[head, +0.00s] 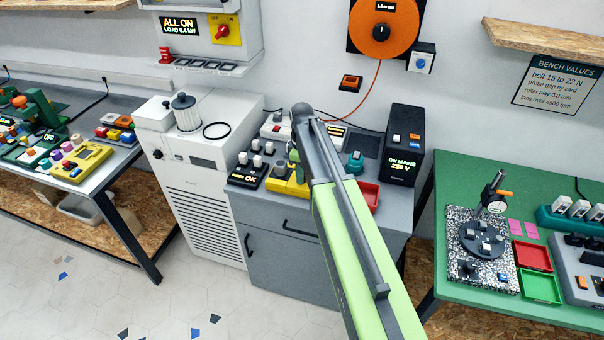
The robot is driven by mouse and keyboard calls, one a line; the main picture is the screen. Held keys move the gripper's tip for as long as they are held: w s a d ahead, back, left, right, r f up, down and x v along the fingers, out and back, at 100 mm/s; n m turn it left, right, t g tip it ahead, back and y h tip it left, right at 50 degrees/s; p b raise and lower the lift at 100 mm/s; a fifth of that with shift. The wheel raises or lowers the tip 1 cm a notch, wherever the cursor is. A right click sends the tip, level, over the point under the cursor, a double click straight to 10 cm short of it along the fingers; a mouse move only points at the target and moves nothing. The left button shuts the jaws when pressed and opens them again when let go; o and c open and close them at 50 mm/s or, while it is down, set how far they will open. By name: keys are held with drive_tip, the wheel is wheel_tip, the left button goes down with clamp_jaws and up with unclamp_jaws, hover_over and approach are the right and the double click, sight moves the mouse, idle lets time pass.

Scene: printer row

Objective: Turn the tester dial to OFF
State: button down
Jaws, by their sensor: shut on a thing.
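A yellow tester (279,184) lies on the grey cabinet top in the head view, partly covered by my arm. Its dial and the dial's markings are hidden behind my gripper and arm. My gripper (294,158) is at the end of the arm, just over the tester and pointing down. It is shut on the dial; its fingertips are mostly hidden, and the dial's setting cannot be read.
A black block with white knobs and a lit OK display (245,178) stands left of the tester. A teal-knobbed device (354,162), a red tray (369,196) and a black ON MAINS unit (404,145) are on the right. A white printer-like cabinet (199,150) stands left.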

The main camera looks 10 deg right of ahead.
drive_tip(key=shift+n, duration=0.3)
idle(0.4)
drive_tip(key=c, duration=1.1)
unclamp_jaws()
drive_tip(key=shift+r, duration=0.1)
wheel_tip(320, 180, up, 17)
drive_tip(key=p, duration=1.7)
drive_tip(key=shift+r, duration=0.1)
